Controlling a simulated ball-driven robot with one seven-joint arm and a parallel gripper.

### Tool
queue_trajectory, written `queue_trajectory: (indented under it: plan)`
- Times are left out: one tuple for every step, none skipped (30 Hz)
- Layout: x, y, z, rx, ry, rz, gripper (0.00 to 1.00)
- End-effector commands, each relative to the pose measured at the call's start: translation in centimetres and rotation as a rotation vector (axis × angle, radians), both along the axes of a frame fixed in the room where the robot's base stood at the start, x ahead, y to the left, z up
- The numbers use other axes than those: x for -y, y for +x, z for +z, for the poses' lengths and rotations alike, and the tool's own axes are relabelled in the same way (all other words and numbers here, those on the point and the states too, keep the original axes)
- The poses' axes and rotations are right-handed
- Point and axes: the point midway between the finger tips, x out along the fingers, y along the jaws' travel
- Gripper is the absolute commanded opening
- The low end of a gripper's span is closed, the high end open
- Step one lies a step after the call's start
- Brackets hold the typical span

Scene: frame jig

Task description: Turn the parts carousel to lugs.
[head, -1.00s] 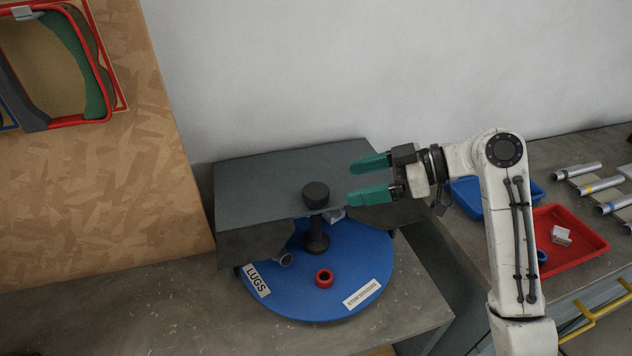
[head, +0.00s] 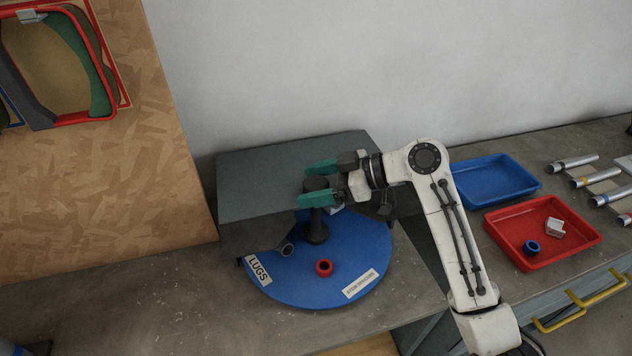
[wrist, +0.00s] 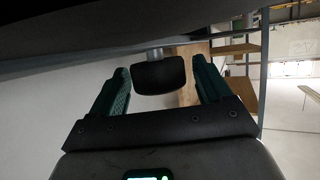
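The parts carousel is a blue disc (head: 350,245) with a dark central post and a black knob (head: 316,184) on top. A white LUGS label (head: 259,270) is at its front left, and a second white label (head: 359,284), too small to read surely, is at its front right. A red ring (head: 324,268) and a grey tubular part (head: 287,248) lie on the disc. My gripper (head: 304,184) is open, its green fingers on either side of the knob. In the wrist view the knob (wrist: 160,76) is between the fingers, with a gap on both sides.
A grey hood (head: 260,185) covers the back of the carousel. To the right are a blue tray (head: 490,203) and a red tray (head: 497,233) holding a blue ring and a pale block. Several metal tubes lie beyond. The bench front left is clear.

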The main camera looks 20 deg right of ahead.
Motion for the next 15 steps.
queue_trajectory:
  plan:
    - [0.01,0.00,0.00,0.000,0.000,0.000,0.72]
    - [0.02,-0.01,0.01,0.000,0.000,0.000,0.70]
    - [0.02,-0.01,0.01,0.000,0.000,0.000,0.66]
    - [0.02,-0.01,0.01,0.000,0.000,0.000,0.63]
    - [0.02,-0.01,0.02,0.000,0.000,0.000,0.60]
    - [0.03,0.00,0.02,0.000,0.000,0.000,0.56]
    - [0.03,0.00,0.02,0.000,0.000,0.000,0.53]
    - [0.03,0.00,0.02,0.000,0.000,0.000,0.51]
    - [0.03,-0.01,0.02,0.000,0.000,0.000,0.47]
    - [0.03,-0.01,0.02,0.000,0.000,0.000,0.44]
    - [0.03,-0.01,0.02,0.000,0.000,0.000,0.41]
    - [0.03,-0.01,0.02,0.000,0.000,0.000,0.37]
    - [0.03,-0.01,0.02,0.000,0.000,0.000,0.34]
    - [0.04,-0.01,0.04,0.000,0.000,0.000,0.31]
    - [0.04,-0.01,0.04,0.000,0.000,0.000,0.28]
